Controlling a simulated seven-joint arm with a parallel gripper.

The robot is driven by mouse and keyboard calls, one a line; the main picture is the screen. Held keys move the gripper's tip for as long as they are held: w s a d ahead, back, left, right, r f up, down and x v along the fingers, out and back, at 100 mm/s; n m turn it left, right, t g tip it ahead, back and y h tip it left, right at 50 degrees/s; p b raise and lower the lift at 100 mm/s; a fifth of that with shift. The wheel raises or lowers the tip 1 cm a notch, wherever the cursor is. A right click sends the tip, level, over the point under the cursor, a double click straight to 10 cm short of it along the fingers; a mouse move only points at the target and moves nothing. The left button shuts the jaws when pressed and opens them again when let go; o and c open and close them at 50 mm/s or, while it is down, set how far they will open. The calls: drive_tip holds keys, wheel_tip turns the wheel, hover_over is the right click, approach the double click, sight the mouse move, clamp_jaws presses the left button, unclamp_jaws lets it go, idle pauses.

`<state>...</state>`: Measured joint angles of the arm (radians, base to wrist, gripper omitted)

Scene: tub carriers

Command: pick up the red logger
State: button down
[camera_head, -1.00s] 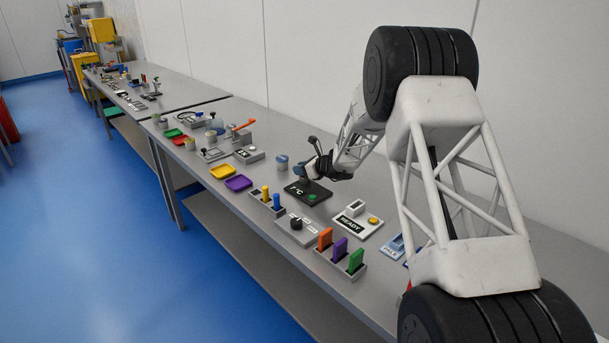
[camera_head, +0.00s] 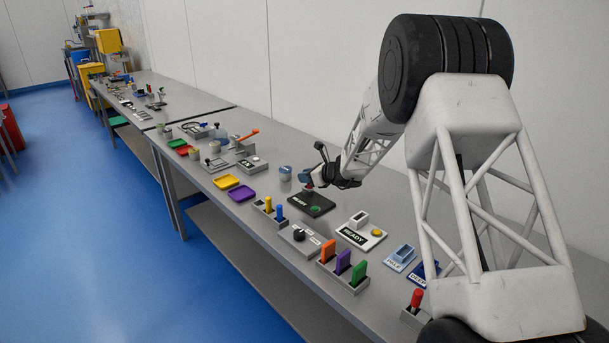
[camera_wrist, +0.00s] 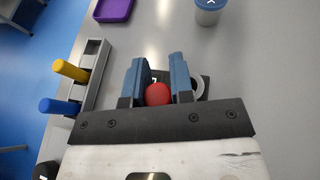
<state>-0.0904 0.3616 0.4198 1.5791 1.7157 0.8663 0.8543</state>
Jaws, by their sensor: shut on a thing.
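The red logger (camera_wrist: 158,94) shows as a rounded red end between the two blue fingers of my gripper (camera_wrist: 159,78) in the wrist view. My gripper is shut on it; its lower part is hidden. In the head view my gripper (camera_head: 307,181) is over the back of a black base (camera_head: 318,208) with a display reading READY and a green round mark. A small bit of red shows below the fingers there. I cannot tell whether the logger still touches the base.
A rack with a yellow peg (camera_wrist: 70,70) and a blue peg (camera_wrist: 58,106) stands left of my gripper. A blue-lidded cup (camera_head: 285,174) stands behind. Another red-topped piece (camera_head: 417,298) is at the near end. A white READY unit (camera_head: 370,238) is close right.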

drive_tip(key=s+d+r, duration=0.1)
drive_tip(key=s+d, duration=0.1)
drive_tip(key=s, duration=0.9)
drive_tip(key=shift+s+d, duration=0.35)
drive_tip(key=shift+w+d+r, duration=0.1)
idle(0.4)
drive_tip(key=w+d+r+m+t+h, duration=0.4)
drive_tip(key=d+r+m+h, duration=0.5)
drive_tip(key=d, duration=0.6)
drive_tip(key=shift+w+r+m+t+h, duration=0.15)
drive_tip(key=shift+r+m+t+h, duration=0.05)
drive_tip(key=shift+m+t+h, duration=1.15)
drive_tip(key=shift+a, duration=0.1)
drive_tip(key=shift+m, duration=0.25)
